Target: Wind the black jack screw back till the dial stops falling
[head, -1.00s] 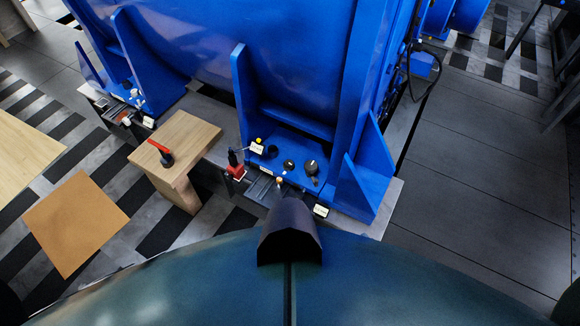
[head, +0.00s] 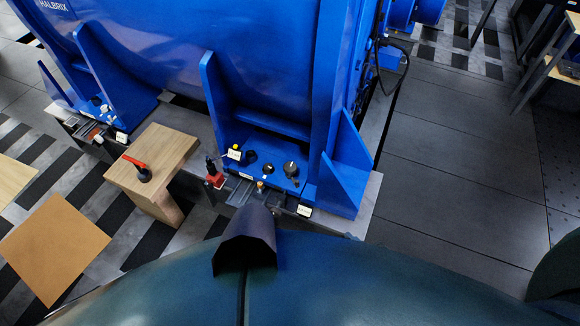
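The blue motor's near foot (head: 325,185) fills the middle of the head view. On it sit black knob-like parts, one (head: 291,168) to the right and a smaller one (head: 268,168) beside it. A red block with a black post (head: 214,178) stands at the foot's left edge, with a small white plate (head: 235,155) and a yellow knob beside it. I cannot tell which black part is the jack screw, and no dial reading is legible. Parts in front of the foot are partly hidden by my own dark body. Neither gripper is in view.
A wooden block stand (head: 160,155) with a red-handled tool (head: 139,170) stands left of the foot. A brown board (head: 55,245) lies further left. The motor's other foot (head: 110,85) is at the upper left. Grey floor (head: 440,160) is open on the right.

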